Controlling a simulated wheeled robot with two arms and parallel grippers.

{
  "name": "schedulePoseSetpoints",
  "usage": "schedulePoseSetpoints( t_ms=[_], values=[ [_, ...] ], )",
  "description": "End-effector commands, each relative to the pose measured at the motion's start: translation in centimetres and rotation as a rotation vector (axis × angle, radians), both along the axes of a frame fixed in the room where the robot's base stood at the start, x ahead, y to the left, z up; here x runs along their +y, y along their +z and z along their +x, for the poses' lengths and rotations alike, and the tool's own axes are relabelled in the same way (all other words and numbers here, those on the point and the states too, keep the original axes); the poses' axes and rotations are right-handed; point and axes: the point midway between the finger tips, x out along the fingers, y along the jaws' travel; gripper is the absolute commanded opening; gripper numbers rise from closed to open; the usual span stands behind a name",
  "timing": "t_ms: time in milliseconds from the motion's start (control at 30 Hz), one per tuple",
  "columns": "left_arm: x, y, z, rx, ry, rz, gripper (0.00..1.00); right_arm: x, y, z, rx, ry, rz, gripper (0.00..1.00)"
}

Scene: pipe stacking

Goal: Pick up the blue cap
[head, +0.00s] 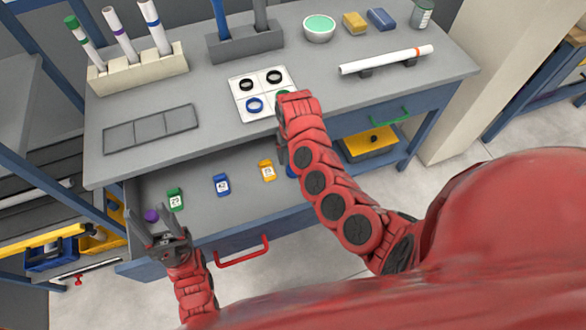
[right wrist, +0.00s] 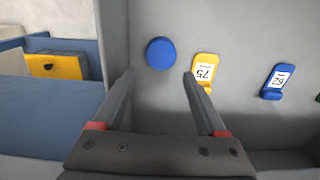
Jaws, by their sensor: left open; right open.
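The blue cap (right wrist: 161,53) is a round blue disc in the drawer. In the right wrist view it sits just beyond and between my right gripper's fingertips (right wrist: 160,73). The right gripper is open and nothing is between its fingers. In the head view the blue cap (head: 291,172) shows only as a sliver beside my right arm, which hides most of it. My left gripper (head: 157,226) is open and empty at the drawer's left end, close to a purple cap (head: 151,215).
The open drawer (head: 325,200) also holds green (head: 175,199), blue (head: 222,184) and yellow (head: 267,170) tags. Above it, the tabletop (head: 210,155) carries a white card (head: 248,115) with rings, a pipe rack (head: 140,72) and a white pipe (head: 385,60). A red handle (head: 242,252) juts from the drawer front.

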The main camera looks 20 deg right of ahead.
Motion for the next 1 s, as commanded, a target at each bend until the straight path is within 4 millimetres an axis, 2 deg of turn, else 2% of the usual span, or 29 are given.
schedulePoseSetpoints(
  t_ms=[167, 400, 500, 767, 833, 1000],
  values=[
    [0.0, 0.2, 0.0, 0.0, 0.0, 0.0, 0.5, 0.0, -0.9, -0.2, 0.003, 0.001, 0.0, 0.75],
    [0.0, 0.0, 0.0, 0.0, 0.0, 0.0, 0.5, 0.0, -4.4, -0.6, 0.005, 0.004, -0.002, 0.75],
    [0.0, -0.1, 0.0, 0.0, 0.0, 0.0, 0.5, 0.0, -5.3, -0.4, -0.001, 0.002, -0.003, 0.75],
    [0.0, -0.1, 0.0, 0.0, 0.0, 0.0, 0.5, 0.0, -5.6, -0.5, 0.001, 0.0, 0.0, 0.75],
    [0.0, -0.1, 0.0, 0.0, 0.0, 0.0, 0.5, 0.0, -5.6, -0.5, 0.001, 0.0, 0.0, 0.68],
    [0.0, -0.1, 0.0, 0.0, 0.0, 0.0, 0.5, 0.0, -5.6, -0.5, 0.001, 0.0, 0.0, 0.37]
  ],
)
